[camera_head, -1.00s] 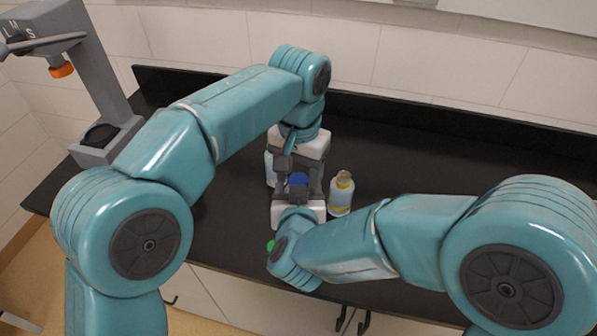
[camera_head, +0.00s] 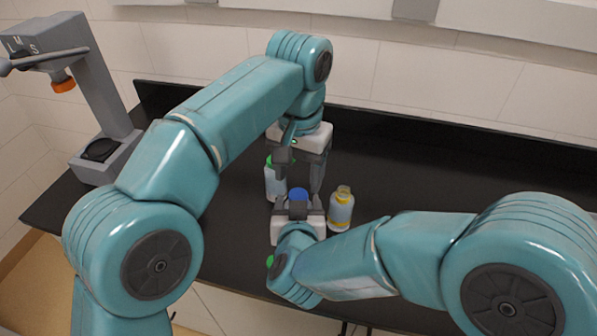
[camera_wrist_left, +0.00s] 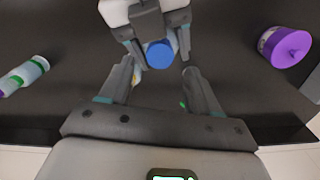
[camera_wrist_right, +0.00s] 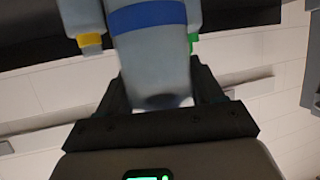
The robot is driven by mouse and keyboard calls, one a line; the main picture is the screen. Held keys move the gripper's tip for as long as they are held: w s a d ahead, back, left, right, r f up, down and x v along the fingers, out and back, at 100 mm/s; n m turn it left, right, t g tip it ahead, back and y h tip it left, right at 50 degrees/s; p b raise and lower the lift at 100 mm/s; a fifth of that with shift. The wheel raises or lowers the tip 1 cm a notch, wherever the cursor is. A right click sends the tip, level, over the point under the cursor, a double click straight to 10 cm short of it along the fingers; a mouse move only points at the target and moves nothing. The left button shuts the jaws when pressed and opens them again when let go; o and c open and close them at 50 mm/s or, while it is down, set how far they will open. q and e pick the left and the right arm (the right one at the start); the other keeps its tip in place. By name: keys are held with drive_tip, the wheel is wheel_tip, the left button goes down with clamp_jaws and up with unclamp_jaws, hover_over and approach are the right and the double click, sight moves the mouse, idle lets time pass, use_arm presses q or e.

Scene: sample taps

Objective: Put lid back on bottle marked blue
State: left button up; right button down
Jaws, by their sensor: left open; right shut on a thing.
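A blue lid (camera_head: 299,195) sits on top of the blue-marked bottle, which my right gripper (camera_head: 298,212) holds upright. The lid also shows from above in the left wrist view (camera_wrist_left: 160,53). In the right wrist view the pale bottle with its blue band (camera_wrist_right: 147,16) is between the fingers. Whether the lid is fully seated cannot be told. My left gripper (camera_head: 298,184) is open and empty, pointing down just above the lid, its fingers apart from it. The bottle's lower body is hidden in the head view.
A yellow-banded bottle (camera_head: 341,212) stands close on the right. A bottle with a green top (camera_head: 273,182) stands on the left, behind the left fingers. A purple-topped thing (camera_wrist_left: 285,46) shows in the left wrist view. A grey apparatus (camera_head: 103,150) stands far left.

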sight(298, 194)
use_arm(q)
wheel_tip(298, 194, up, 2)
drive_tip(key=n, duration=0.4)
drive_tip(key=shift+w, duration=0.1)
drive_tip(key=n, duration=0.1)
drive_tip(key=r+n, duration=0.1)
drive_tip(key=shift+r+n, duration=0.25)
drive_tip(key=shift+n, duration=0.15)
drive_tip(key=shift+f, duration=0.1)
drive_tip(key=shift+f, duration=3.9)
drive_tip(key=shift+c, duration=0.3)
drive_tip(key=c, duration=1)
drive_tip(key=shift+c, duration=0.2)
